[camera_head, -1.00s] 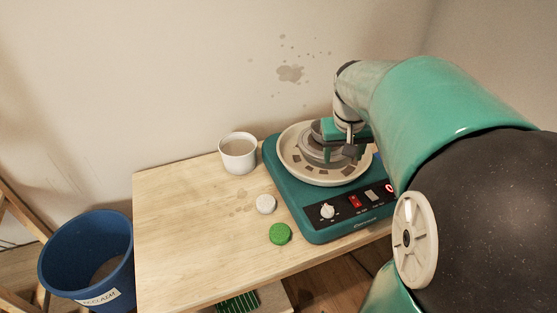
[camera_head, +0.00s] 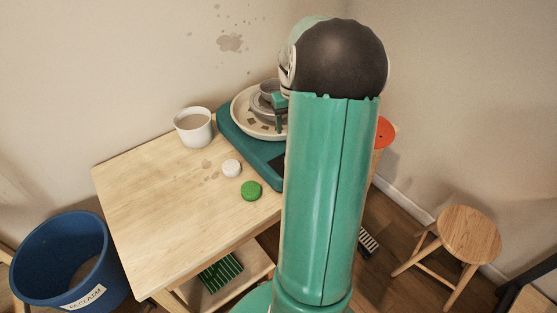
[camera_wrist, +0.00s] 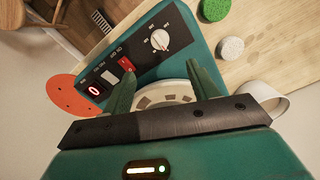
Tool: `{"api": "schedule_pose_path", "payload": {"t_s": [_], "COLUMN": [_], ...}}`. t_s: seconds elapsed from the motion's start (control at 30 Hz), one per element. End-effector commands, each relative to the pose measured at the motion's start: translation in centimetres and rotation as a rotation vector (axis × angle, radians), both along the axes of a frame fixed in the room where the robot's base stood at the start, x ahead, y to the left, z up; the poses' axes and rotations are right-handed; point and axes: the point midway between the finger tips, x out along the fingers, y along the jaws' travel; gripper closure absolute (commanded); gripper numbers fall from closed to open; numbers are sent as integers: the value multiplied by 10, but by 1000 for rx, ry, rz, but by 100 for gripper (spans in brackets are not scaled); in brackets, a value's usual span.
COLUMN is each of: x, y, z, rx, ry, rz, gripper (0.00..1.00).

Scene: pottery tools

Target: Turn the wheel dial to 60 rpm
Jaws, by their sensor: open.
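The pottery wheel (camera_head: 233,130) is a teal unit with a pale splash pan (camera_head: 243,112), standing on the table. In the head view my gripper (camera_head: 279,112) is over the pan, partly hidden by my arm.
A white cup (camera_head: 194,128), a pale round piece (camera_head: 231,168) and a green sponge-like piece (camera_head: 251,190) are on the table (camera_head: 160,205) left of the wheel. A blue bucket (camera_head: 62,262) stands at left, a stool (camera_head: 467,235) at right. The table's front left is clear.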

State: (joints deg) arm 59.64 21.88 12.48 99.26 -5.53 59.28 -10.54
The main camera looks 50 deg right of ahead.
Motion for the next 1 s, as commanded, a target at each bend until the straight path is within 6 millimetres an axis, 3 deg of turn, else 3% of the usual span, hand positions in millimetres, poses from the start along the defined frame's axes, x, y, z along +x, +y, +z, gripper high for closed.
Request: {"api": "schedule_pose_path", "payload": {"t_s": [0.27,0.7,1.0], "x": [-6,-6,-5], "y": [-13,-12,-10], "z": [-20,-105,-138], "rx": [7,8,4], "ry": [3,2,1], "rz": [-14,-11,-9], "gripper": [41,41,41]}}
